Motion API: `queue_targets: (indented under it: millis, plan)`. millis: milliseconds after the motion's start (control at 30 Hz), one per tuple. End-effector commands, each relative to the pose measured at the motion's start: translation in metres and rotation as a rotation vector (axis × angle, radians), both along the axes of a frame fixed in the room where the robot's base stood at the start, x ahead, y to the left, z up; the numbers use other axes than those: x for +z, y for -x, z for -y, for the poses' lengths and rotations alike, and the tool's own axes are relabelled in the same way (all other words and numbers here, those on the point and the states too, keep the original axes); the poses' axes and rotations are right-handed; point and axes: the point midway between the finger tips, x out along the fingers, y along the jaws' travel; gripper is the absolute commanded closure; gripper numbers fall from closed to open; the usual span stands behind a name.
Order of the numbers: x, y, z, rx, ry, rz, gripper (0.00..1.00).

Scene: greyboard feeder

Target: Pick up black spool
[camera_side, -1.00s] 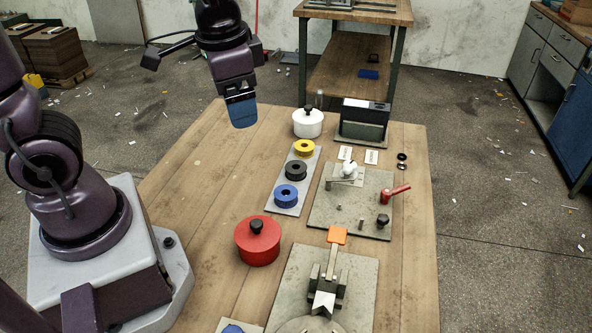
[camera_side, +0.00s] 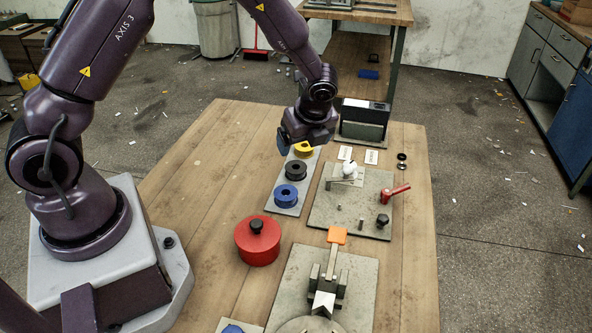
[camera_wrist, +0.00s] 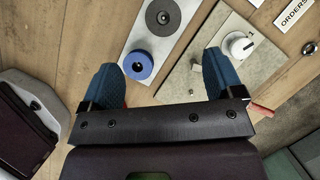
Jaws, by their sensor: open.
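The black spool (camera_side: 296,170) stands on a grey plate (camera_side: 279,208), between a blue spool (camera_side: 286,195) and a yellow spool (camera_side: 302,150). My gripper (camera_side: 284,144) is above the far end of that plate and partly covers the yellow spool. In the wrist view my gripper (camera_wrist: 160,60) is open and empty, its two blue fingers wide apart. There the black spool (camera_wrist: 164,14) lies at the top edge, beyond the fingertips, and the blue spool (camera_wrist: 138,65) shows nearer the left finger.
A fixture board with a red lever (camera_side: 395,192) stands right of the spools. A red lidded pot (camera_side: 257,241) and a board with an orange-handled clamp (camera_side: 336,236) are nearer. A dark box (camera_side: 364,120) stands behind.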

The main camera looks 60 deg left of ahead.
Motion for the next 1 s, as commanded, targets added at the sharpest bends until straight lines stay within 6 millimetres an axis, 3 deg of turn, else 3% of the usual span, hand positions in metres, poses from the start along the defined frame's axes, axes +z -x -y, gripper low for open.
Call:
queue_targets:
  millis: [100, 300, 467, 800, 1000]
  plan:
    - [-0.024, 0.000, -0.010, 0.004, -0.001, -0.006, 0.14]
    - [-0.051, -0.001, -0.021, 0.006, 0.000, -0.003, 0.14]
    - [-0.060, -0.002, -0.025, 0.005, 0.001, -0.001, 0.14]
    - [-0.101, -0.008, -0.042, 0.007, 0.001, -0.001, 0.14]
    - [-0.105, -0.009, -0.044, 0.007, 0.000, 0.001, 0.14]
